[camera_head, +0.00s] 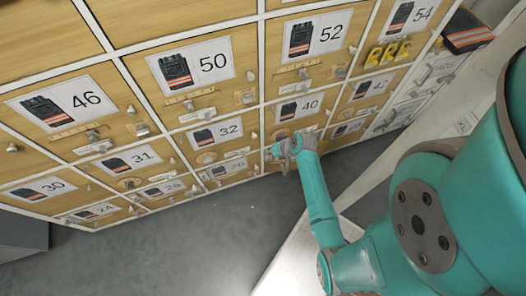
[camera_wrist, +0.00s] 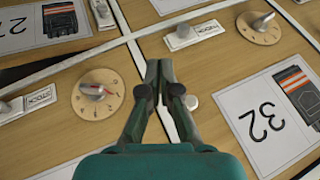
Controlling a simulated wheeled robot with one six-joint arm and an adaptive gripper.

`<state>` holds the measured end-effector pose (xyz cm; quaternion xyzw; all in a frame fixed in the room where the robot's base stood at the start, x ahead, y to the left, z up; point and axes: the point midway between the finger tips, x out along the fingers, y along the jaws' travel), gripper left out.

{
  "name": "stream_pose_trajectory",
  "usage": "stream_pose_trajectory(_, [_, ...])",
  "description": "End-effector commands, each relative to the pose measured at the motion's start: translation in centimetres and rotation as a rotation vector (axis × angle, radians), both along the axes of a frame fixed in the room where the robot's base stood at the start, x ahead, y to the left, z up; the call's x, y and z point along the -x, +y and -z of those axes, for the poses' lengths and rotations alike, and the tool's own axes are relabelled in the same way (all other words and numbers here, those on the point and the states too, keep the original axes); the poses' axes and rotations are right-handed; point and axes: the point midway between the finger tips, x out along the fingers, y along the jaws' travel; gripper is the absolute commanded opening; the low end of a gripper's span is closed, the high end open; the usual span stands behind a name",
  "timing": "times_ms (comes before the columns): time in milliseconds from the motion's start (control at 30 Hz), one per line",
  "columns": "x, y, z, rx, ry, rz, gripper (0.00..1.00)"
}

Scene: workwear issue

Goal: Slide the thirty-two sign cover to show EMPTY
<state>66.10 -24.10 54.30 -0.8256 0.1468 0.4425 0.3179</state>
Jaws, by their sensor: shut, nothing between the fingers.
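The thirty-two label (camera_wrist: 268,118) lies upside down at the lower right of the wrist view; in the head view the 32 label (camera_head: 215,133) is on a wooden door in the middle. Above it in the wrist view is a sign plate (camera_wrist: 208,31) reading STOCK, with a metal cover and knob (camera_wrist: 183,32) at its left end. EMPTY does not show. My gripper (camera_wrist: 164,66) is shut and empty, over the white divider, left of and below the cover in the picture, seemingly apart from it. In the head view my gripper (camera_head: 287,148) is in front of the lower doors.
A dial (camera_wrist: 260,27) sits right of the sign. On the neighbouring door are another dial (camera_wrist: 97,93) and STOCK sign (camera_wrist: 40,97). A round white knob (camera_wrist: 190,102) is close beside my fingers. The grey floor (camera_head: 190,245) is clear; a white surface (camera_head: 400,150) is at the right.

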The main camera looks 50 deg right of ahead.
Motion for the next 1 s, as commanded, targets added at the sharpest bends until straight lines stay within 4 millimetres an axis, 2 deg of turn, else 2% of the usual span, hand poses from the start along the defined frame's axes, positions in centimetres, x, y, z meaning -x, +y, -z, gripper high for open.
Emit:
stream_pose_trajectory(133, [-0.2, -0.7, -0.1, -0.014, 0.002, 0.001, 0.0])
stream_pose_trajectory(567, [-0.5, -0.7, 0.2, -0.015, 0.003, -0.001, 0.0])
stream_pose_trajectory(667, [-1.1, -0.7, 1.0, -0.014, 0.002, -0.001, 0.0])
stream_pose_trajectory(1000, [-4.2, -0.4, 5.7, -0.015, 0.003, -0.002, 0.0])
